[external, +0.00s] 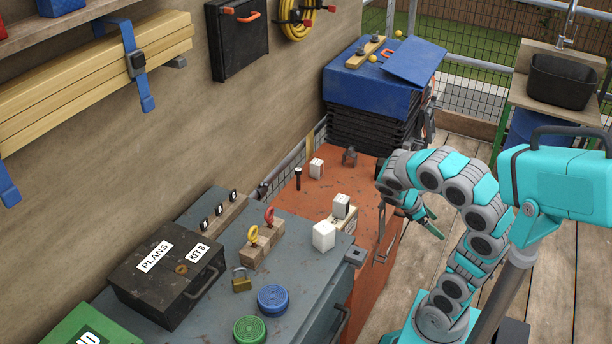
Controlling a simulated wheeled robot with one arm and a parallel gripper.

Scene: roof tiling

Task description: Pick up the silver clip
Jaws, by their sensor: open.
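My gripper (427,221) is at the right edge of the orange-red work surface (325,225), pointing down and to the right. It is open, and I see nothing held in it. I cannot tell for sure which thing is the silver clip. A thin grey metal piece (383,248) stands at the right edge of the surface, left of my gripper and apart from it. A small dark grey clamp-like piece (350,156) sits farther back. A grey block-like piece (355,256) lies at the front edge. My arm may hide other small things.
A white cube (324,236) and a grey-white block (341,206) stand on the work surface. A black box (168,270), a padlock (241,280), blue (273,300) and green (249,330) round lids are at front left. Black stacked crates (370,130) stand behind.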

